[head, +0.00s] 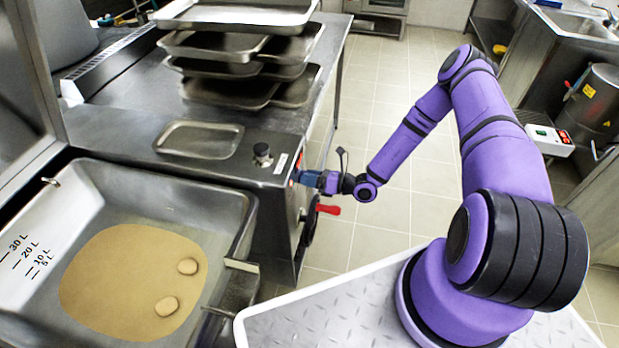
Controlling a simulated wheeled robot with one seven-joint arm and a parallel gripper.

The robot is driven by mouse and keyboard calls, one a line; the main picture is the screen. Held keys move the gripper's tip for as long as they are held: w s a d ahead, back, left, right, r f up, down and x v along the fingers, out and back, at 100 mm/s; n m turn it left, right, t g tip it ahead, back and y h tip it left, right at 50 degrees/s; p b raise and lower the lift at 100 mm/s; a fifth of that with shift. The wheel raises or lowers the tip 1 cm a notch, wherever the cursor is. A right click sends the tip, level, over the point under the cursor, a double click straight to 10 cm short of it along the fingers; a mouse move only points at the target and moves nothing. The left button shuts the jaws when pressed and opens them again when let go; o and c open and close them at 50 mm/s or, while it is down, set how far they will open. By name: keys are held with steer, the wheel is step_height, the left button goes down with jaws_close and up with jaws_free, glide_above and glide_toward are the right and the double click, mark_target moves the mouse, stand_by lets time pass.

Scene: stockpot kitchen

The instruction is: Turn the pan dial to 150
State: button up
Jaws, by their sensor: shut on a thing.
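My gripper (306,178) is at the front panel of the steel unit (272,205), to the right of the pan. It is shut on the pan dial at that panel, and its fingers hide the dial and any scale marks, so I cannot read the setting. A small red-orange spot (298,163) shows on the panel just above the fingers. The tilting pan (245,210) is at the lower left, with a tan layer of liquid (125,285) and two pale round pieces in it.
Stacked steel trays (245,55) and a single tray (199,139) lie on the counter. The tiled floor (385,120) beyond is clear.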

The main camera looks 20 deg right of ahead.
steer(key=m, duration=0.5)
steer(key=shift+m, duration=0.3)
steer(key=m, duration=0.5)
steer(key=shift+m, duration=0.4)
steer(key=o, duration=0.9)
steer(key=shift+c, duration=0.2)
steer(key=shift+d, duration=0.15)
steer(key=v, duration=1)
steer(key=shift+s+d, duration=0.25)
